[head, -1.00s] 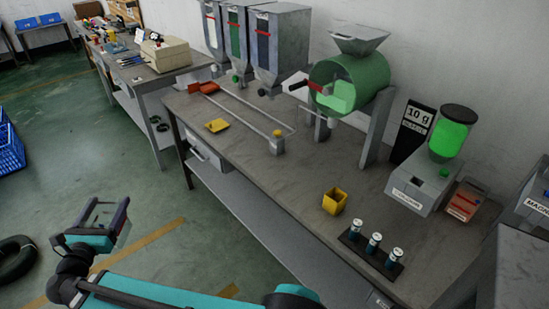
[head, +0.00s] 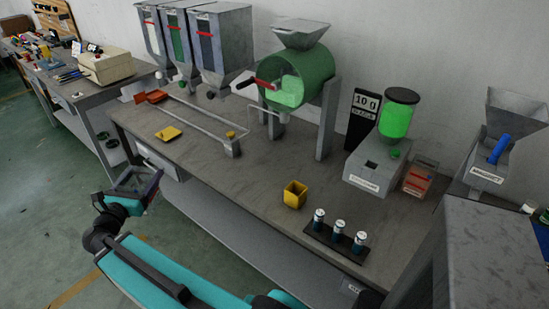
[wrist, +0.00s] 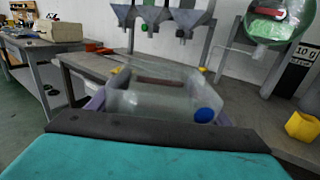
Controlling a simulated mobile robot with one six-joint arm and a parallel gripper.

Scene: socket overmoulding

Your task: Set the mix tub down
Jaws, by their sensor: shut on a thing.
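The mix tub (wrist: 150,98) is a clear, see-through box in the wrist view, with a dark red bar across its far side and a round blue spot at its right. I cannot tell whether the blue spot is part of it. My gripper (head: 128,196) is shut on the tub, which also shows in the head view (head: 139,181). They appear in front of the long grey bench (head: 222,165), near its left front edge. The fingertips are largely hidden by the tub and wrist.
On the bench are a yellow scoop (head: 168,133), a rail (head: 200,122), a yellow cup (head: 295,194), a vial rack (head: 322,236) and a green drum mixer (head: 300,82). Hoppers (head: 219,45) stand at the back.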

